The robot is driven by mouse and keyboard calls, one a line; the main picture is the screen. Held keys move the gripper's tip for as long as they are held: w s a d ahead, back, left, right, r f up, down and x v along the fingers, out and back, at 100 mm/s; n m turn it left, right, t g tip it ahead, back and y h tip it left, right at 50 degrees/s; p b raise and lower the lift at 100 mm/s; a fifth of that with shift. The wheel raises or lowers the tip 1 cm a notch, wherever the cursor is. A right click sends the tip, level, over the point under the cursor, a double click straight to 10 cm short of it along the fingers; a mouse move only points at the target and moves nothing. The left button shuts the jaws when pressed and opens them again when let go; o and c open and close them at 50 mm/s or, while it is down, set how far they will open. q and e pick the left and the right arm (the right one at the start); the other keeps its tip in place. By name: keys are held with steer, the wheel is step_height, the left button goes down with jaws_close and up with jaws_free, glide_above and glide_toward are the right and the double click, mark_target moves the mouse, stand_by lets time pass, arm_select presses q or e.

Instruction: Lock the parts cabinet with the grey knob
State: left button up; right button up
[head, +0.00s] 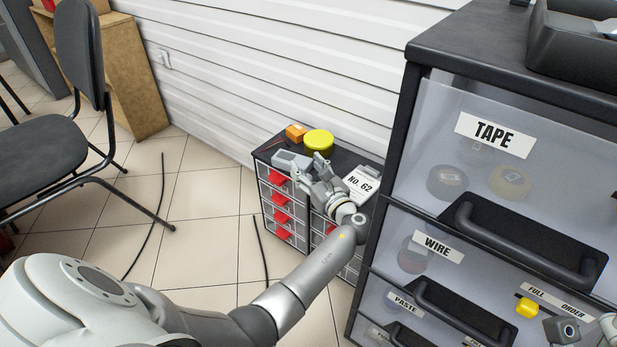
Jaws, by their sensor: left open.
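A low parts cabinet (263,166) with a dark top and clear drawers with red pulls stands on the floor by the white wall. A "No. 62" label (361,184) is at its top right. My left gripper (311,170) is over the cabinet's top front, its fingers apart, beside a grey block (290,160) on the top. I cannot tell whether they touch. No grey knob can be made out; the gripper and arm cover part of the cabinet front.
A tall dark cabinet (394,165) with TAPE, WIRE and PASTE drawers fills the right side. A chair (55,140) is at left. Dark hoses (152,225) lie on the tiled floor.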

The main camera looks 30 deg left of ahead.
arm_select(q)
step_height(320, 180, up, 6)
steer(key=shift+r, duration=0.1)
stand_by(0.4)
